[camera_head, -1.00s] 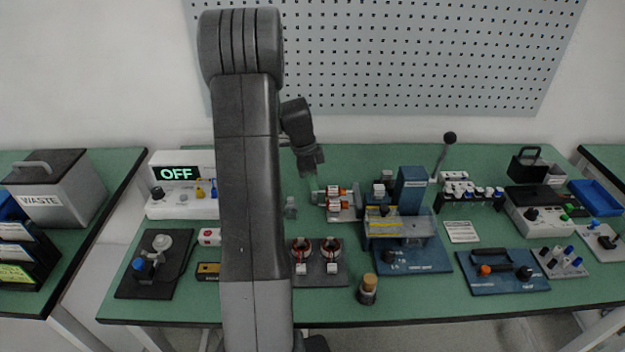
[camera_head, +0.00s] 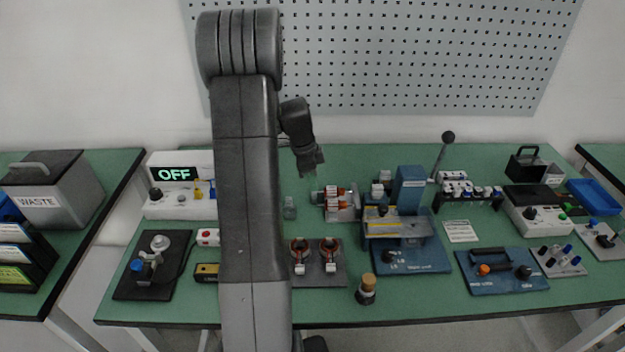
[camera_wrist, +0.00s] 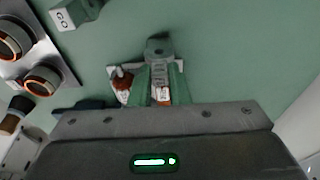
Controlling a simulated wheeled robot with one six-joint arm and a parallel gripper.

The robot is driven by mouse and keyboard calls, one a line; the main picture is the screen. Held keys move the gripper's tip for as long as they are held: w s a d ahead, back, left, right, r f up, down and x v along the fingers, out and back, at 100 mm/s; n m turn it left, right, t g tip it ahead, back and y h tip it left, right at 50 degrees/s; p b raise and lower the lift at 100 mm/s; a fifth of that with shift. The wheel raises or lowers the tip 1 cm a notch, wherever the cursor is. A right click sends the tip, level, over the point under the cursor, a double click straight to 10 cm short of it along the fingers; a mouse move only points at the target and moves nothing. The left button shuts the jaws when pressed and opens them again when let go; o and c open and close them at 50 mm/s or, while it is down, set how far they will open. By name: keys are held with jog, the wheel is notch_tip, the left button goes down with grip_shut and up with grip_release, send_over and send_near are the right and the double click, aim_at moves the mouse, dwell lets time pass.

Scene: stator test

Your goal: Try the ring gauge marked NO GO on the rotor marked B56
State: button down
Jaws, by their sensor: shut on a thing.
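My gripper (camera_wrist: 160,84) is seen from behind in the wrist view, with its two pale green fingers pointing away. It is shut on a small grey part (camera_wrist: 158,47) at the fingertips; no mark on it is readable. Rotors with copper and white labels (camera_wrist: 122,90) show beside and between the fingers, and whether they touch the grey part is unclear. In the head view two rotors (camera_head: 338,203) lie on a small stand just below and right of my wrist. Their markings are too small to read. I cannot pick out the NO GO ring gauge for certain.
Two stators (camera_head: 329,249) stand on a grey plate in front. A blue press fixture (camera_head: 411,190) with a tall lever is to the right.

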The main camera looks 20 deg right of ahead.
jog(key=shift+w+a+b, duration=0.1)
jog(key=shift+a+b, duration=0.2)
jog(key=shift+a, duration=0.15)
dwell(0.7)
jog(key=shift+w+a, duration=0.1)
jog(key=shift+a, duration=0.2)
jog(key=shift+r, duration=0.1)
jog(key=p+v, duration=0.1)
jog(key=v, duration=0.1)
jog(key=d+p+v, duration=0.1)
jog(key=v, duration=0.1)
jog(key=shift+a+r+p, duration=0.1)
jog(key=shift+r+p, duration=0.2)
jog(key=shift+r, duration=0.2)
dwell(0.4)
